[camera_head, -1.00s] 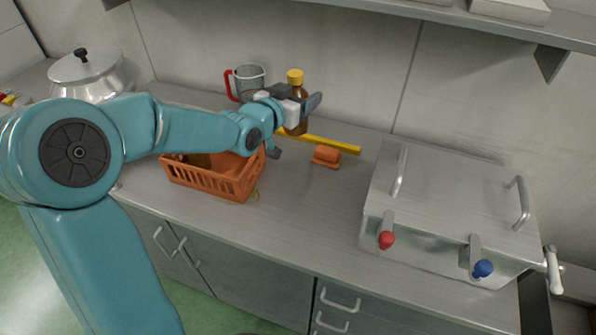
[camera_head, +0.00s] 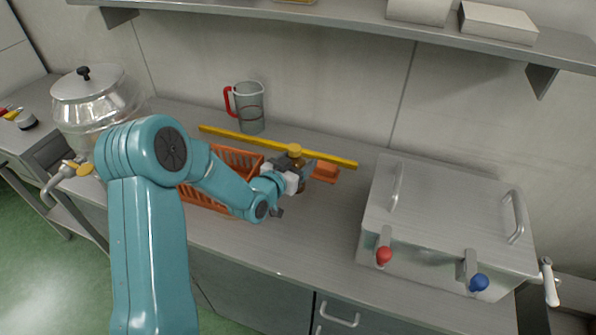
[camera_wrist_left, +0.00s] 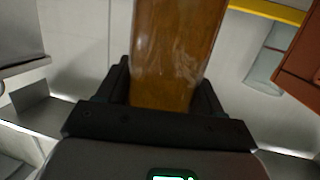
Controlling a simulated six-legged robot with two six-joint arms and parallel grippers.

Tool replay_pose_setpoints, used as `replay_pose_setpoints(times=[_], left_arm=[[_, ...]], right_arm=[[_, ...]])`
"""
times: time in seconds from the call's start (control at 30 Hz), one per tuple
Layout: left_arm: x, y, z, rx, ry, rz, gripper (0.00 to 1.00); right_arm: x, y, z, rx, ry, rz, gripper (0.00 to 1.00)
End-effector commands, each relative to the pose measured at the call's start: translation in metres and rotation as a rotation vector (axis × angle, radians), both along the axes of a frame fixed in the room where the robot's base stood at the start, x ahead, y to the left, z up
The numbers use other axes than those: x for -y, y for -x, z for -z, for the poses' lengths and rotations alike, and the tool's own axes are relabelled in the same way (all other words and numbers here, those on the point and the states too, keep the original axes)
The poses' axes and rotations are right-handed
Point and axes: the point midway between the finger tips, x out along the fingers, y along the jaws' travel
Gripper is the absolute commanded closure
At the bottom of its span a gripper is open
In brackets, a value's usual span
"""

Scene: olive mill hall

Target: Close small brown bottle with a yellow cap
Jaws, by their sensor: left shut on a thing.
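The small brown bottle (camera_head: 301,186) is held in my left gripper (camera_head: 288,179), over the counter in front of the yellow bar. Its yellow cap (camera_head: 294,150) sits at its top; I cannot tell how tightly. In the left wrist view, the bottle's amber body (camera_wrist_left: 175,50) stands between the two dark fingers of my left gripper (camera_wrist_left: 165,95), which is shut on it. The cap is out of that view. The bottle's base is partly hidden in the head view, so I cannot tell whether it touches the counter. My right gripper is not in view.
An orange basket (camera_head: 238,160) is partly behind my left arm. A yellow bar (camera_head: 230,134), an orange block (camera_head: 326,171) and a red-handled jug (camera_head: 250,108) are behind. A steel box (camera_head: 450,215) stands right, a lidded pot (camera_head: 95,100) left. A shelf (camera_head: 330,20) runs above.

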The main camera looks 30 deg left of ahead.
Motion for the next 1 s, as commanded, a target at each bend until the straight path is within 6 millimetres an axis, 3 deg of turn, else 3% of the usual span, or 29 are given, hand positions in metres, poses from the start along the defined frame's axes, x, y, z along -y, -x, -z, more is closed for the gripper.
replay_pose_setpoints(times=[0.3, 0.73, 0.77, 0.8, 0.83, 1.0], left_arm=[[0.000, 0.000, 0.035, 0.000, 0.001, -0.001, 1.00], [0.000, 0.000, 0.041, 0.002, 0.000, 0.000, 1.00], [0.000, 0.000, 0.041, -0.001, 0.000, 0.000, 0.31], [0.000, 0.000, 0.040, -0.001, 0.000, 0.000, 0.18], [0.000, 0.000, 0.040, -0.001, 0.000, 0.000, 0.08], [0.000, 0.000, 0.040, -0.001, 0.000, 0.000, 0.08]], right_arm=[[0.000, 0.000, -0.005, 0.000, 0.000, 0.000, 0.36], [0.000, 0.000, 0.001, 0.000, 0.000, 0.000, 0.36], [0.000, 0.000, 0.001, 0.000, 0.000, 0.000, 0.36], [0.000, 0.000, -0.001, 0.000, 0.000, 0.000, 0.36], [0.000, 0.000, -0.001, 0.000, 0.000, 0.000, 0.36], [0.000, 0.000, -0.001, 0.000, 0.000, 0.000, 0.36]])
